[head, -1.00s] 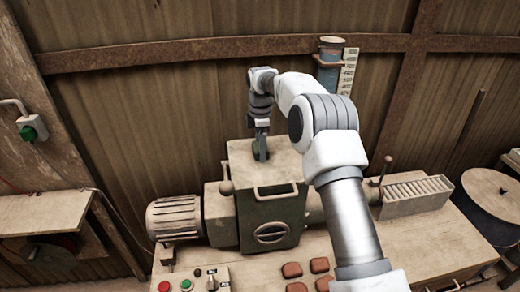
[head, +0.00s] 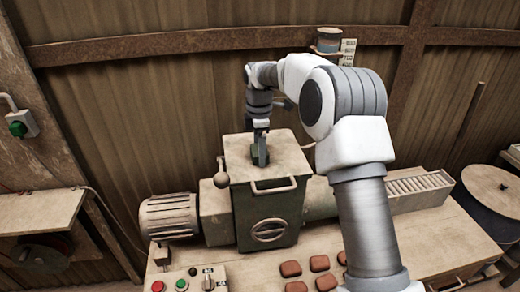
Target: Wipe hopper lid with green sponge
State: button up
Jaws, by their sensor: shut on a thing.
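The hopper lid (head: 285,163) is the pale, dusty flat top of the green hopper box (head: 278,212), with a bar handle (head: 274,187) along its near edge. My gripper (head: 260,150) points down over the lid. It is shut on the dark green sponge (head: 255,155), which shows only partly around the fingers. The sponge is at the lid's middle and looks to be on its surface, though its underside is hidden.
A motor (head: 168,216) stands left of the hopper, with a ball-ended lever (head: 221,180) between. A control box (head: 190,282) and several reddish tiles (head: 290,269) lie in front. A slatted chute (head: 418,184) is at right, behind my arm. A tin (head: 328,39) sits on the wall beam.

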jog(key=shift+s+a+r+p, duration=0.1)
jog(key=shift+a+p, duration=0.2)
jog(key=shift+a, duration=0.55)
jog(key=shift+w+r+p, duration=0.15)
jog(key=shift+w+p, duration=0.4)
jog(key=shift+p, duration=0.25)
jog(key=p, duration=0.1)
jog(key=w+p, duration=0.2)
jog(key=shift+w+a+f, duration=0.25)
jog(key=shift+w+a+r+p, duration=0.15)
jog(key=shift+w+p, duration=0.5)
jog(key=shift+p, duration=0.4)
jog(key=shift+w+p, duration=0.3)
jog(key=shift+p, duration=0.05)
jog(key=shift+w+a+f+b, duration=0.15)
jog(key=shift+w+f+b, duration=0.15)
jog(key=shift+w+f, duration=0.1)
jog(key=shift+w, duration=0.35)
